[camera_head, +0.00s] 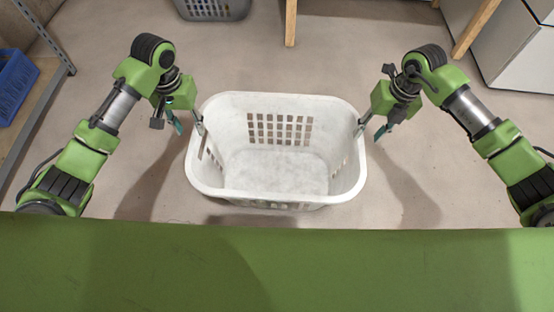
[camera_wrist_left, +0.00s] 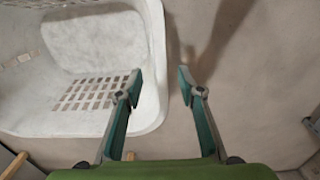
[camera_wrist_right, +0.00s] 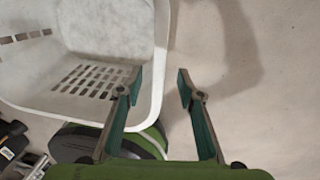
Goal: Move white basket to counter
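The white basket (camera_head: 275,196) stands upright and empty on the floor in the middle of the head view, with slotted walls. My left gripper (camera_head: 190,138) is at its left rim and my right gripper (camera_head: 369,136) at its right rim. In the left wrist view the basket wall (camera_wrist_left: 154,60) lies between the two spread fingers, one inside and one outside. The right wrist view shows the same at the other wall (camera_wrist_right: 159,55). Both grippers are open, with gaps between fingers and wall. I cannot make out a counter for certain.
A grey basket (camera_head: 213,8) is at the top edge. A blue crate (camera_head: 14,86) sits on a shelf at the left. A wooden leg (camera_head: 291,22) and a white cabinet (camera_head: 515,52) stand at the back. The floor around the white basket is clear.

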